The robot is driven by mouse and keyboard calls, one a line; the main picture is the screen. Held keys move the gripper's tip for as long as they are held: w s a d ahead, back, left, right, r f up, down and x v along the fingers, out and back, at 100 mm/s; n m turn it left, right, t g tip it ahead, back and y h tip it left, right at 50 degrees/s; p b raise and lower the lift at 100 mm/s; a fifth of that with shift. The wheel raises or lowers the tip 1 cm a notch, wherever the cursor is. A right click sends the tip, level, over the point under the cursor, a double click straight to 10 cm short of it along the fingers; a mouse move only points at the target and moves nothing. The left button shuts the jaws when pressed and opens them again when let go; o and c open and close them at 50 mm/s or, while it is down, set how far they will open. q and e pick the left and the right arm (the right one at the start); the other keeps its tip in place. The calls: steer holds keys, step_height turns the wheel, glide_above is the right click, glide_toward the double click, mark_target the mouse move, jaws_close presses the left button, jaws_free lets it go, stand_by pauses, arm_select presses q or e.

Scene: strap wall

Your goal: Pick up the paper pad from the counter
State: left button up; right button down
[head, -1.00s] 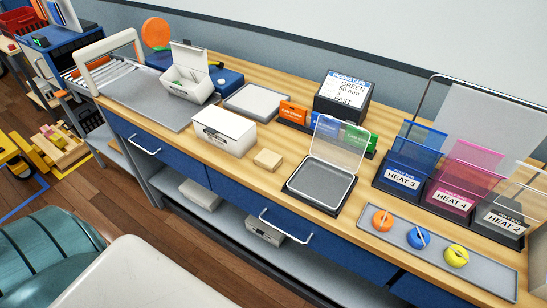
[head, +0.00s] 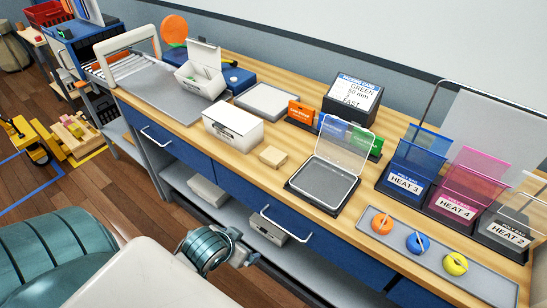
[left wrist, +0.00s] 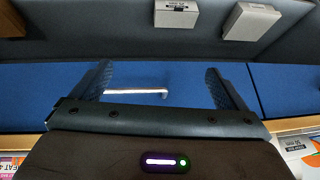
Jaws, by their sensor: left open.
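A small tan block (head: 273,156), which looks like the paper pad, lies flat on the wooden counter (head: 258,176) between the white box and the clear-lidded tray. Nothing is touching it from above. My left gripper (head: 243,257) is low in front of the counter, below its top and beside the drawer fronts, well apart from the pad. In the left wrist view my left gripper (left wrist: 157,75) has its two fingers spread with nothing between them. The pad cannot be made out in that view. My right gripper is not in view.
A white box (head: 232,125) stands left of the pad and a clear-lidded tray (head: 323,184) right of it. Blue drawers with a protruding handle (head: 286,222) front the counter. Boxes stand on the shelf below (head: 207,191). Bare wood lies before the pad.

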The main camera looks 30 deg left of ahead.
mark_target(271, 155)
arm_select(q)
steer(key=w+a+r+t, duration=0.2)
steer(key=w+r, duration=0.1)
steer(key=w, duration=0.4)
steer(key=w+a+r+t+h, duration=0.1)
steer(key=w+a+r+t, duration=0.1)
steer(key=w, duration=0.5)
steer(key=w+a+r+t+h, duration=0.1)
steer(key=w+a+r+t, duration=0.1)
steer(key=w+r, duration=0.3)
steer(key=shift+w+a+t, duration=0.15)
steer(key=shift+w+t, duration=0.15)
steer(key=shift+w, duration=0.3)
steer(key=shift+w+a+t, duration=0.15)
steer(key=shift+w+t, duration=0.15)
steer(key=shift+w, duration=0.3)
steer(key=shift+w+f, duration=0.1)
steer(key=shift+w, duration=0.15)
steer(key=shift+w+f+p, duration=0.15)
steer(key=shift+w+p, duration=0.3)
steer(key=shift+w, duration=0.05)
steer(key=p+x, duration=0.1)
steer(key=x, duration=0.2)
steer(key=shift+w+d+f, duration=0.15)
steer(key=shift+w, duration=0.05)
steer(key=shift+w+f, duration=0.3)
steer(key=shift+w, duration=0.05)
steer(key=shift+s, duration=0.1)
steer(key=c, duration=1)
